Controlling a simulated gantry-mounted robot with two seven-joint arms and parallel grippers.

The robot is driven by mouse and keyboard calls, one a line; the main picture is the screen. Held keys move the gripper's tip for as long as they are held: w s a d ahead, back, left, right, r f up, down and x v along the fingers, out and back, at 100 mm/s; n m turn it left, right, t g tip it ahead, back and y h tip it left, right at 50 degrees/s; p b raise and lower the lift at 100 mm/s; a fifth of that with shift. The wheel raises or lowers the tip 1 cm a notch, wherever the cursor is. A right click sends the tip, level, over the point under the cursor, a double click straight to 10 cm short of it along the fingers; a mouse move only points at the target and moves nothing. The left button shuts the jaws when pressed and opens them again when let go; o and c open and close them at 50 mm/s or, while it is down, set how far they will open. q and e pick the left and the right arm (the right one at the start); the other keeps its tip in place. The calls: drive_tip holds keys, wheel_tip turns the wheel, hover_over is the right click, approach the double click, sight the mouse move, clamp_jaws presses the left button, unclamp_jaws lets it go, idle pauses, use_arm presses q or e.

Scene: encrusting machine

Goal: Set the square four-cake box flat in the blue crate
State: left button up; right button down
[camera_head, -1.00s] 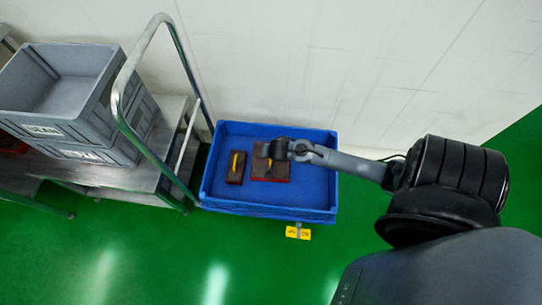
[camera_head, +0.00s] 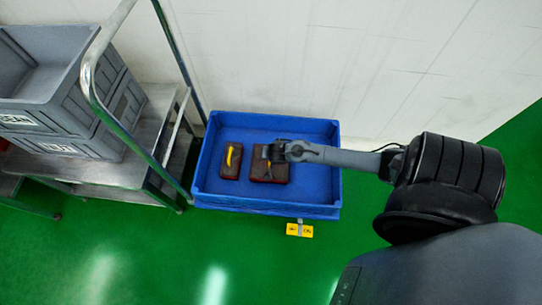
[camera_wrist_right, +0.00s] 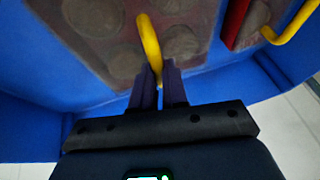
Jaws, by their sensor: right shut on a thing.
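The square four-cake box (camera_head: 274,171), dark brown with a yellow handle, is inside the blue crate (camera_head: 270,207), at its middle. It looks flat; whether it touches the crate floor I cannot tell. In the right wrist view the box (camera_wrist_right: 95,45) shows round cakes under a clear lid. My right gripper (camera_head: 271,152) is over the box; in the right wrist view my right gripper (camera_wrist_right: 158,75) is shut on its yellow handle (camera_wrist_right: 149,45). My left gripper is not in view.
A narrower box (camera_head: 230,162) with a yellow handle lies in the crate, left of the square box with a small gap. Grey crates (camera_head: 60,85) stand on a metal cart (camera_head: 110,170) at left. A white wall (camera_head: 300,60) is behind the crate.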

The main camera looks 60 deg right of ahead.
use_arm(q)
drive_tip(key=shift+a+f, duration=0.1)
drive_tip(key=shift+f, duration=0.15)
use_arm(e)
drive_tip(key=shift+f, duration=0.2)
drive_tip(key=shift+f, duration=0.1)
drive_tip(key=c, duration=1.1)
unclamp_jaws()
drive_tip(key=shift+c, duration=0.2)
